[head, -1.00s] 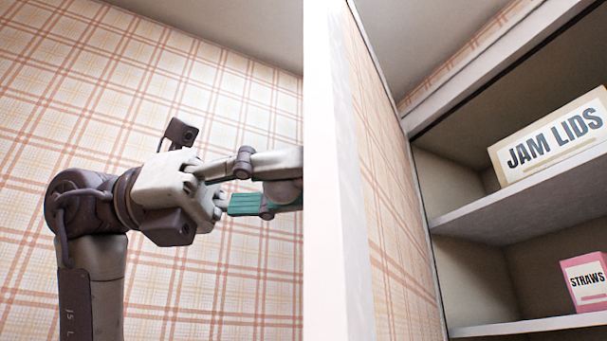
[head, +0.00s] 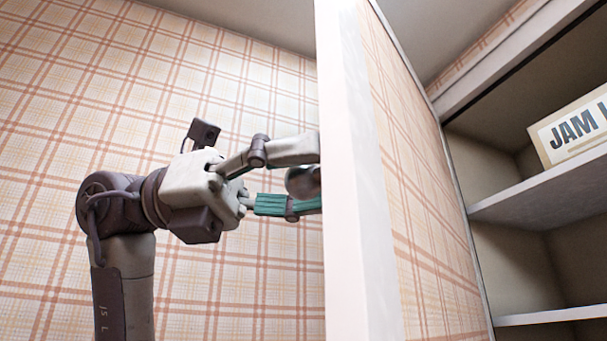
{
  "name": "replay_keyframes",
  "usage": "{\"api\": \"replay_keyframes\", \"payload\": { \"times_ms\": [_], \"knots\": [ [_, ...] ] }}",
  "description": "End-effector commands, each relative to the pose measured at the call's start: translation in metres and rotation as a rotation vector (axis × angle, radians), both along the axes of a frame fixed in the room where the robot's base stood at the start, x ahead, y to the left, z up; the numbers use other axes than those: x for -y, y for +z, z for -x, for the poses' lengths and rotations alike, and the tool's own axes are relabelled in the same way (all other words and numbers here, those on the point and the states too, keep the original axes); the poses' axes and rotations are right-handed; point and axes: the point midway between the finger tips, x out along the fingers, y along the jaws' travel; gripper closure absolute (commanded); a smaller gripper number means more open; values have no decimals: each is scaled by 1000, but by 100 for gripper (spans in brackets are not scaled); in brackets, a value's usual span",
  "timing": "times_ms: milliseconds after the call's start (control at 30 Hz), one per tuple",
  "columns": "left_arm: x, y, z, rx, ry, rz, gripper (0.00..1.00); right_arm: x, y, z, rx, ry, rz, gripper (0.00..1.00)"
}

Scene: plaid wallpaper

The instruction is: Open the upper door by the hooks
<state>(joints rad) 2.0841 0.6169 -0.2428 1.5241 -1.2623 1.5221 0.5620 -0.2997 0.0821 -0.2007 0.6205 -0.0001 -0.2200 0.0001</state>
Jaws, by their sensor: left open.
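The upper door (head: 362,200) stands swung open, its white edge upright in the middle of the head view and its plaid face running back toward the cabinet. My left gripper (head: 292,178) is at the left side of the door, with its jaws open and pointing right. Its fingertips are hidden behind the door's edge. A rounded grey part (head: 303,182) shows between the fingers, partly cut off by the door; I cannot tell if it is a hook. No hook shows clearly. My right gripper is not in view.
The open cabinet (head: 540,197) at the right has shelves, with a box labelled JAM LIDS (head: 575,130) on an upper one. Plaid wallpaper (head: 60,130) covers the wall behind my left arm. The space left of the arm is free.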

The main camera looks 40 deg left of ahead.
Motion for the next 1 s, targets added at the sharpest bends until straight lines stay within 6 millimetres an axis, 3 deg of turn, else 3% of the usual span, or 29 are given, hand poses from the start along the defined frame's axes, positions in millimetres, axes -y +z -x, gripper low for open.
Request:
{"api": "replay_keyframes", "payload": {
  "times_ms": [333,700,1000],
  "knots": [
    [0,9,1,0,-2,1,41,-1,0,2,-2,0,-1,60],
    [1,68,1,0,-2,2,41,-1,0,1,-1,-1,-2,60],
    [0,96,0,0,-1,0,41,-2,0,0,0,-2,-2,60]
  ]
}}
